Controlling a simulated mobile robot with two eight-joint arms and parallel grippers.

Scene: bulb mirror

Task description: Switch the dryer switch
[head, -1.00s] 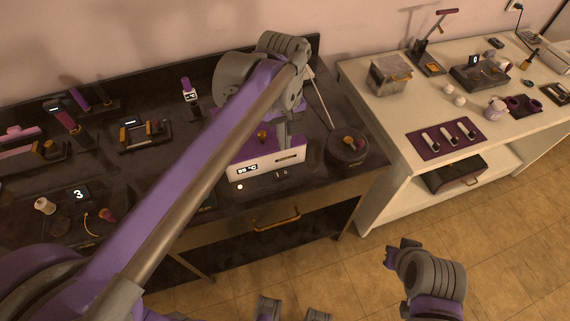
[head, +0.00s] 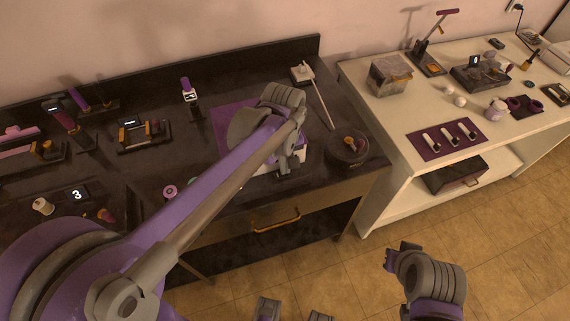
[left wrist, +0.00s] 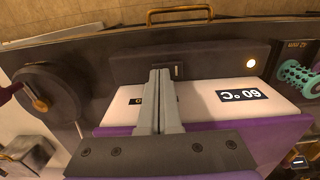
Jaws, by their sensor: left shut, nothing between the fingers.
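The dryer is a white box (left wrist: 195,98) with a lit display (left wrist: 242,96) that reads 60 °C, upside down in the left wrist view. A dark strip (left wrist: 215,64) runs along its front, with a small switch (left wrist: 178,71) and a lit round light (left wrist: 250,63). My left gripper (left wrist: 160,73) is shut and empty, its tips right beside the switch; I cannot tell whether they touch. In the head view my left gripper (head: 286,167) covers most of the dryer. My right gripper (head: 391,258) hangs over the floor; its fingers are unclear.
A purple mat (head: 232,118) lies under the dryer. A round dark dish (head: 348,150) with an orange-handled piece stands to its right. A drawer handle (head: 276,220) is on the bench front. A white table (head: 385,120) with several items stands at the right.

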